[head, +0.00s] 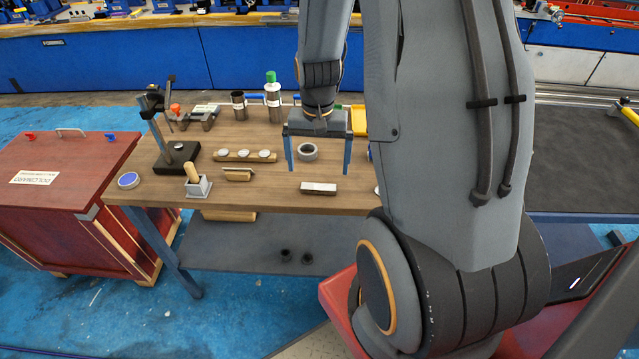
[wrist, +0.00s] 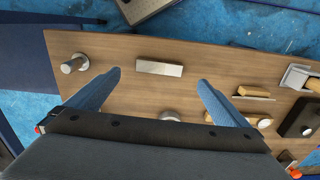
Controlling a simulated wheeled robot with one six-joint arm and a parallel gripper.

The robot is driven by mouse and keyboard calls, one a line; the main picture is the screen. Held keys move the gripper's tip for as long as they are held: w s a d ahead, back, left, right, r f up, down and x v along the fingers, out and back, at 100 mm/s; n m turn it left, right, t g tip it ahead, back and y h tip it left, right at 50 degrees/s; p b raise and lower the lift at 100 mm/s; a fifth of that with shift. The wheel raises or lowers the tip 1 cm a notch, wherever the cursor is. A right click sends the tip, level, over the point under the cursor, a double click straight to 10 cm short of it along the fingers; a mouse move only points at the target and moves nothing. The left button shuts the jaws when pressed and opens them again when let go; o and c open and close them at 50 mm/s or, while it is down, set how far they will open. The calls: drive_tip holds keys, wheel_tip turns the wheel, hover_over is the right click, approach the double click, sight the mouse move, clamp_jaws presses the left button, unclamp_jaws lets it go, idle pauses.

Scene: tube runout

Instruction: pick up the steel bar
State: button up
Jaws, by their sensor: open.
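The steel bar (head: 318,188), a short silver block, lies flat on the wooden table near its front edge. It also shows in the wrist view (wrist: 160,68), between my fingers as seen from there, with bare wood around it. My gripper (head: 319,172) is open and empty, its two blue fingers pointing down over the table. In the wrist view the fingers (wrist: 159,78) are spread wider than the bar and do not appear to touch it.
A grey ring (head: 307,152) lies behind the bar. A metal cylinder (wrist: 75,63) stands to one side. On the other side are a wooden-handled tool (head: 238,174), a wooden strip with discs (head: 245,156) and a black-based stand (head: 177,157). A green-capped bottle (head: 272,97) stands behind.

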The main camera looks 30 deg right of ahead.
sight(318, 186)
drive_tip(key=shift+w+d+f+p, duration=0.1)
drive_tip(key=shift+f+p, duration=0.6)
drive_tip(key=shift+f, duration=1.2)
drive_tip(key=shift+w+d+f+p, duration=0.1)
drive_tip(key=shift+f+p, duration=0.55)
drive_tip(key=shift+f, duration=1.25)
drive_tip(key=c, duration=1.5)
drive_tip(key=shift+r, duration=0.1)
